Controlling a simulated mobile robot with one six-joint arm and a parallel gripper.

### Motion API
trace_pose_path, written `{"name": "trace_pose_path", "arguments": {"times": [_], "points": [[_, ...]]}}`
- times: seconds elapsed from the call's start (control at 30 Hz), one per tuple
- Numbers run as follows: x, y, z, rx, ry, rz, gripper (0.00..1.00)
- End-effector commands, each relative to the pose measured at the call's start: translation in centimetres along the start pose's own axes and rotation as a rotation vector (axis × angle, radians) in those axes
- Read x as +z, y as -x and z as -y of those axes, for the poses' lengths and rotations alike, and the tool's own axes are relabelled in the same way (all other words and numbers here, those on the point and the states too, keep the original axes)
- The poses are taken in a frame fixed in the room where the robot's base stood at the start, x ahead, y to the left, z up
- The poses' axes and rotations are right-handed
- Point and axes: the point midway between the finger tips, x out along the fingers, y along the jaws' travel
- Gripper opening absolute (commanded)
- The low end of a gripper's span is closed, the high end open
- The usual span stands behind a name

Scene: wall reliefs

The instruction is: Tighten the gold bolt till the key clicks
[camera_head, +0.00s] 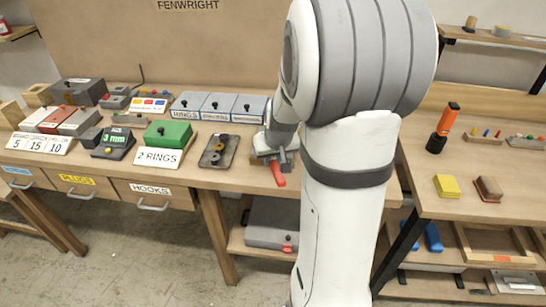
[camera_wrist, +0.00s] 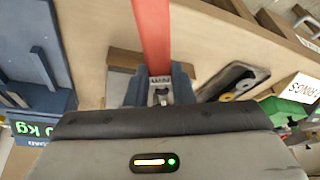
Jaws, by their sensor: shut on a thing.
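My gripper (camera_head: 273,155) is over the front of the bench, right of the dark plate. In the wrist view its two fingers (camera_wrist: 160,92) are shut on a red-handled tool (camera_wrist: 152,35), which I take to be the key. Its red handle (camera_head: 278,174) points toward the bench's front edge in the head view. A small pale label or fitting shows between the fingers. A brown wooden block (camera_wrist: 124,60) lies just beyond the fingers. I cannot make out the gold bolt; the gripper and arm may hide it.
A dark plate (camera_head: 229,143) with round gold and grey pieces lies to the left. Blue-grey boxes (camera_head: 218,105) stand behind. A right-hand bench (camera_head: 462,165) holds blocks.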

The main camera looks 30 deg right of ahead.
Motion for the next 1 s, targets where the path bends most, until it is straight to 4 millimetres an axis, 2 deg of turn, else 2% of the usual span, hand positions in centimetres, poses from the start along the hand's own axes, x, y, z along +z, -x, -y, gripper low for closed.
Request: {"name": "trace_pose_path", "arguments": {"times": [1.0], "points": [[-0.09, 0.08, 0.59, 0.026, -0.059, -0.001, 0.0]]}}
